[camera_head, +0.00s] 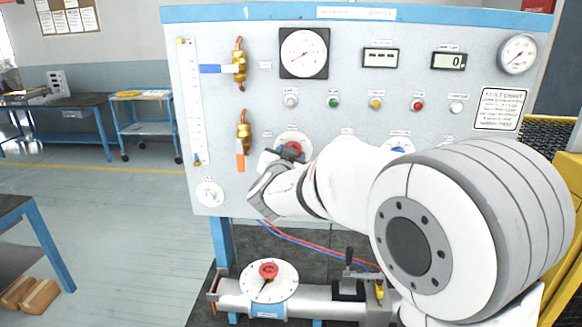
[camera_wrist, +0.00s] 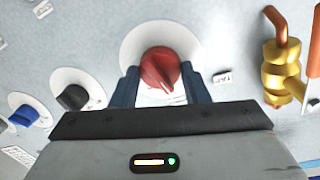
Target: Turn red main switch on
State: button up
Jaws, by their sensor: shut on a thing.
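The red main switch (camera_wrist: 160,70) is a round red knob with a raised grip on a white dial plate, in the middle of the wrist view. My gripper (camera_wrist: 166,82) reaches it from below in that view, with one dark finger on each side of the knob, shut on it. In the head view, the red knob (camera_head: 294,148) shows in part beside the end of my arm at the panel's lower middle. My gripper's fingers are hidden there. The knob's exact pointer position is hard to read.
The grey panel (camera_head: 224,130) carries gauges, digital displays and a row of small lamps. Brass valves (camera_head: 238,68) with blue and orange handles stand left of the switch. A black knob (camera_wrist: 72,97) and a blue knob (camera_wrist: 24,115) sit to its left in the wrist view. A pipe with a red-knobbed dial (camera_head: 268,272) lies below.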

jog(key=m+y+b, duration=0.1)
jog(key=m+b, duration=0.7)
jog(key=m, duration=0.3)
jog(key=shift+d, duration=0.15)
dwell(0.4)
jog(key=o, duration=1)
jog(key=shift+r, duration=0.1)
jog(key=s, duration=0.7)
jog(key=shift+s+r+b, duration=0.3)
jog(key=shift+s+b, duration=0.1)
